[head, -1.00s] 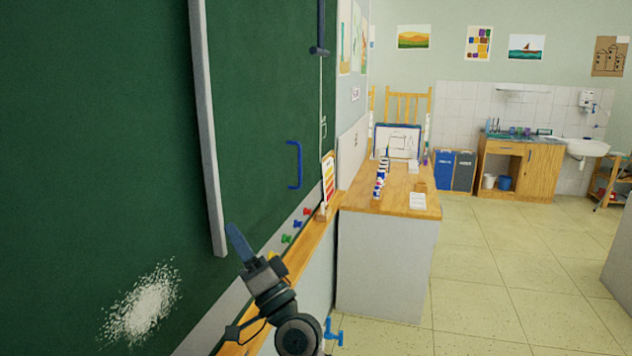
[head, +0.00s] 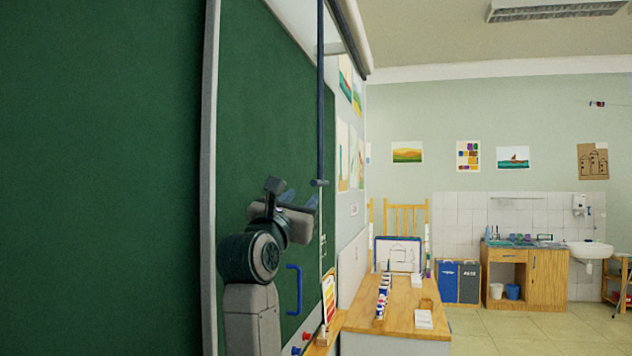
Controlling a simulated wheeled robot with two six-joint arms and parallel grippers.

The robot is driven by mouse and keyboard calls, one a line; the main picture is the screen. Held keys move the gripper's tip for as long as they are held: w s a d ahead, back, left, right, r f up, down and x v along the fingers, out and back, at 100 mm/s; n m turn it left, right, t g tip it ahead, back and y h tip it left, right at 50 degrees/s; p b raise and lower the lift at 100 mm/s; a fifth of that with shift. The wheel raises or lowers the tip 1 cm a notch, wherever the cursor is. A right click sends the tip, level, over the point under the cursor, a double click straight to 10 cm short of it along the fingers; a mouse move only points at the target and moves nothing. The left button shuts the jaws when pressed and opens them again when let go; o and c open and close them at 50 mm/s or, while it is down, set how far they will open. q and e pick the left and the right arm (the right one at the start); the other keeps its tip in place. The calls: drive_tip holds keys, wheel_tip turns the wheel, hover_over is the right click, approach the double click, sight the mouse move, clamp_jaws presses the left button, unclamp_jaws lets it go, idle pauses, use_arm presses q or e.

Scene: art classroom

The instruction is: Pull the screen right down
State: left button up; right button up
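The white screen housing (head: 354,42) runs along the top of the green board, at the upper middle of the head view. A dark blue upright bar (head: 320,90) hangs near it and ends in a small crosspiece. Below its end a thin pale cord with a small loop-like handle (head: 323,246) shows against the board. My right gripper (head: 298,197) is raised, with its blue fingers apart and nothing seen between them. Its fingertips appear just left of and below the bar's end; I cannot tell whether they touch it. My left gripper is out of view.
The green board (head: 265,130) fills the left side, with a grey upright edge (head: 210,180) and a blue handle (head: 294,290). A wooden-topped desk (head: 400,310) with paint pots stands beyond. Open floor (head: 500,335) lies to its right.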

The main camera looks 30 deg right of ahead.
sight(316, 183)
drive_tip(key=p+x, duration=0.4)
drive_tip(key=x, duration=0.5)
drive_tip(key=shift+s, duration=0.1)
drive_tip(key=shift+w+d, duration=0.2)
drive_tip(key=shift+d, duration=0.1)
drive_tip(key=shift+c, duration=0.3)
clamp_jaws()
